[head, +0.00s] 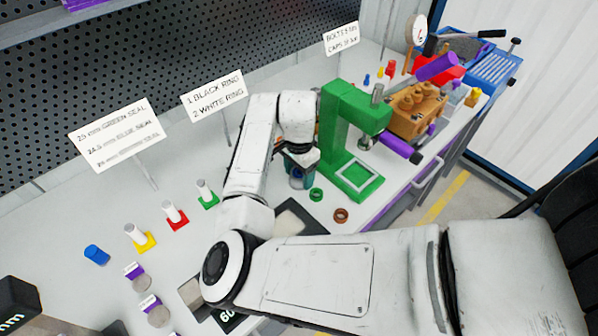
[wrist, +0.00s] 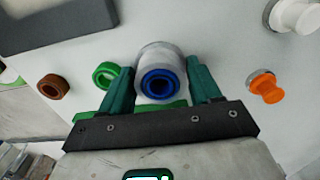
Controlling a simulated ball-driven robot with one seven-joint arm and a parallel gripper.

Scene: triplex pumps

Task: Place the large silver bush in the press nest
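A silver bush (wrist: 160,55) with a blue ring around its bore stands between my gripper's two teal fingers in the wrist view. My gripper (wrist: 161,80) has a finger on each side of it, very close; whether they touch or grip it I cannot tell. In the head view my gripper (head: 300,168) is low over the bench, just left of the green press (head: 340,115), and the bush is mostly hidden by it. The press base with its pale square nest (head: 357,172) shows nothing on it. A green edge (wrist: 140,106) shows behind the gripper in the wrist view.
A green ring (head: 316,195) and a brown ring (head: 341,215) lie in front of the press, near a dark mat (head: 295,216). Several small parts and signs stand at left. An orange pump block (head: 415,108) is right of the press.

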